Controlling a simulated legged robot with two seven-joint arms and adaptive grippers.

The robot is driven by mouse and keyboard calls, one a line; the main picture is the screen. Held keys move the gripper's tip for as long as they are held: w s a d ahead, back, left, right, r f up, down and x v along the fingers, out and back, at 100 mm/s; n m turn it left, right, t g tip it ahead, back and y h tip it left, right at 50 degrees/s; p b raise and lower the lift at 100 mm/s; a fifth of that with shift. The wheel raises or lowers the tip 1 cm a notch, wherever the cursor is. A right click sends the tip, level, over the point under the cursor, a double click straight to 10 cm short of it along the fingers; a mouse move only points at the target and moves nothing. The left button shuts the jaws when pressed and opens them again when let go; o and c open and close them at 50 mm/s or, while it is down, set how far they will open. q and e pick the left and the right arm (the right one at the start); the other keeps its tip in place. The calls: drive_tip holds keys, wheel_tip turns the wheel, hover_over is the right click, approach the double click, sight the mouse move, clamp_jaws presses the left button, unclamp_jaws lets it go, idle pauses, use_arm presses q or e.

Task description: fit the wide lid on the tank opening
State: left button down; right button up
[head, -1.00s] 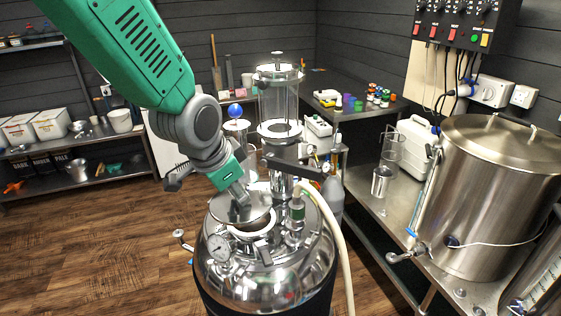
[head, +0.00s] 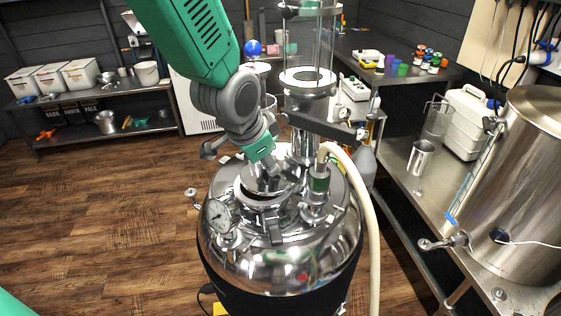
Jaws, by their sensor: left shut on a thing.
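The tank (head: 285,262) is a shiny steel vessel in the middle of the head view, with a round opening (head: 262,203) on its domed top. My left gripper (head: 268,174) reaches down from the upper left and is shut on the wide lid (head: 257,184), a thin steel disc. The lid is at the opening, inside or just above its collar; the gripper and reflections hide part of its edge, so I cannot tell whether it is seated. My right gripper is out of view.
A dial gauge (head: 218,215) stands left of the opening. A valve with a pale hose (head: 360,190) and a glass column (head: 308,60) rise to the right and behind. A steel bench with a large pot (head: 525,190) is at right. Open wooden floor lies left.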

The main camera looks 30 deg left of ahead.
sight(252, 169)
use_arm(q)
drive_tip(key=a, duration=0.1)
drive_tip(key=a+f, duration=0.1)
drive_tip(key=a+f+b, duration=0.1)
drive_tip(key=shift+s+a, duration=0.35)
drive_tip(key=shift+a, duration=0.05)
drive_tip(key=shift+s, duration=0.1)
drive_tip(key=d, duration=0.3)
drive_tip(key=shift+w+d+r, duration=0.1)
drive_tip(key=shift+w+d, duration=0.15)
drive_tip(key=shift+d, duration=0.05)
drive_tip(key=shift+d+r, duration=0.1)
drive_tip(key=shift+d, duration=0.05)
drive_tip(key=shift+a, duration=0.45)
drive_tip(key=shift+w+a+p, duration=0.1)
drive_tip(key=shift+a+p, duration=0.25)
drive_tip(key=shift+a, duration=0.65)
drive_tip(key=shift+d, duration=0.75)
drive_tip(key=shift+a+p, duration=0.3)
drive_tip(key=shift+a, duration=0.25)
drive_tip(key=shift+d, duration=0.55)
drive_tip(key=shift+f, duration=0.2)
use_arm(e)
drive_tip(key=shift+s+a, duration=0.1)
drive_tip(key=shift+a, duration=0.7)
